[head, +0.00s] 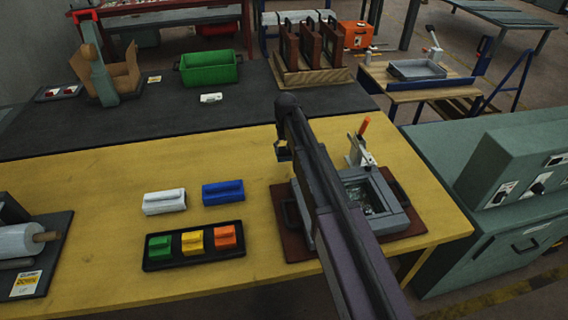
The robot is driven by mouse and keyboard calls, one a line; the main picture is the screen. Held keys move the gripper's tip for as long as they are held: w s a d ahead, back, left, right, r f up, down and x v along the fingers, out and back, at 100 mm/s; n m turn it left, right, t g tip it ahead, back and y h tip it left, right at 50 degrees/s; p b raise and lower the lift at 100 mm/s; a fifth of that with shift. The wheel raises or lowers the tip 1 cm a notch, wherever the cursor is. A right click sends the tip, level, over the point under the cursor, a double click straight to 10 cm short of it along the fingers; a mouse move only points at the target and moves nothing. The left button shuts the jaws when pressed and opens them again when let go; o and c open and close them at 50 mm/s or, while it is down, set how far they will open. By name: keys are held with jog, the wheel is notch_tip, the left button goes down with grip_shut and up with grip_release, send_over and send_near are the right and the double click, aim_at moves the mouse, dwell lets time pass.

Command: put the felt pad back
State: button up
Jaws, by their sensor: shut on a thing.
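My gripper (283,152) hangs over the yellow table (110,215), behind the grey frame, partly hidden by my arm. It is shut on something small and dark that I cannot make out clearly. I cannot tell which thing is the felt pad. A white block (164,202) and a blue block (223,192) with raised grips lie on the table to the left of my arm. A black tray (193,259) in front of them holds a green block (159,246), a yellow block (192,242) and an orange block (225,236).
A grey frame (402,219) with a clamp (361,150) sits on a brown base (299,247), partly behind my arm. A green bin (209,70) and a wooden rack (308,75) stand on the dark mat behind. A roll (22,243) is at left. The table's middle left is clear.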

aim_at(286, 153)
jog(key=shift+f, duration=0.5)
jog(key=shift+f+b, duration=1.85)
jog(key=shift+b, duration=0.25)
jog(key=shift+f, duration=0.1)
jog(key=o, duration=0.8)
notch_tip(286, 153, up, 12)
jog(key=p, duration=1.2)
